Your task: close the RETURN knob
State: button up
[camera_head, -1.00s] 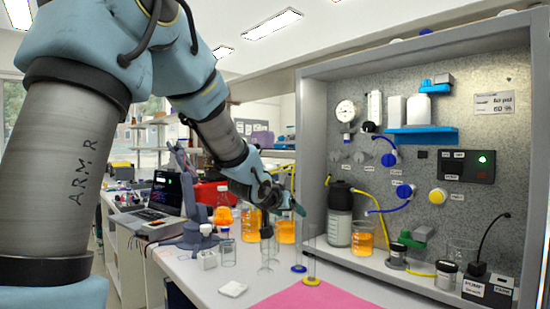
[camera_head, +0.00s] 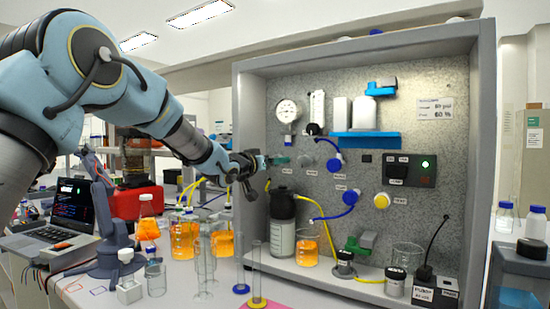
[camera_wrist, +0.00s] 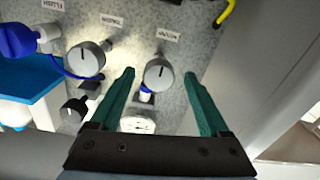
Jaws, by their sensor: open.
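In the wrist view a round grey knob (camera_wrist: 156,76) with a dark pointer line, upright in the picture, sits between my gripper's two green fingers (camera_wrist: 160,72). The fingers are spread, with a gap on each side of the knob. A second grey knob (camera_wrist: 86,60) stands to its left, its line also upright. The labels beside them are upside down and too blurred to tell for sure which reads RETURN.
A blue knob (camera_head: 335,163) is further right; it shows at the wrist view's left edge (camera_wrist: 18,40). A pressure gauge (camera_head: 287,111) is above my gripper. A dark-capped bottle (camera_head: 282,225) and glass cylinders (camera_head: 256,272) stand below. The cabinet's left wall (camera_head: 243,130) is close.

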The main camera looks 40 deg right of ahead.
jog(key=shift+x, duration=0.9)
jog(key=shift+s, duration=0.1)
grip_shut()
